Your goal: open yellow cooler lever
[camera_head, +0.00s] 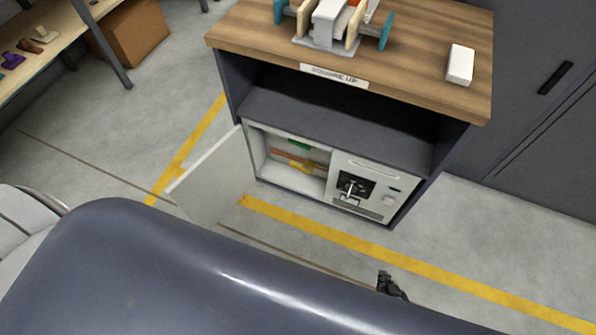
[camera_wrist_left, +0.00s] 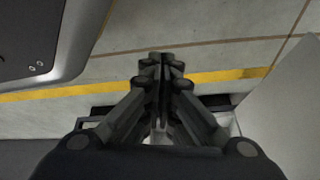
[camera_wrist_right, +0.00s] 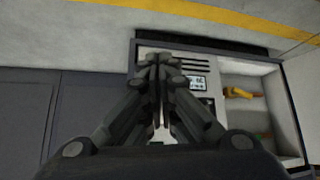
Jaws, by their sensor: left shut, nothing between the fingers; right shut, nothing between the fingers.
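A white unit (camera_head: 372,167) stands in the lower part of a dark cabinet. Its left door (camera_head: 207,180) is swung open. Inside the open bay, a yellow lever (camera_head: 301,168) sits below an orange bar (camera_head: 290,155) and a green part (camera_head: 298,144). The yellow lever also shows in the right wrist view (camera_wrist_right: 239,92), right of the fingers. My right gripper (camera_head: 385,279) is shut and empty, in front of the unit and apart from it; it shows closer in its wrist view (camera_wrist_right: 161,62). My left gripper (camera_wrist_left: 161,62) is shut and empty above the floor, outside the head view.
The unit's right half has a dark recess with a silver part (camera_head: 350,190). The wooden top (camera_head: 420,60) carries a white block (camera_head: 460,64) and a coloured fixture (camera_head: 329,22). The open door (camera_wrist_left: 290,115) is right of my left gripper. Floor before the cabinet is clear.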

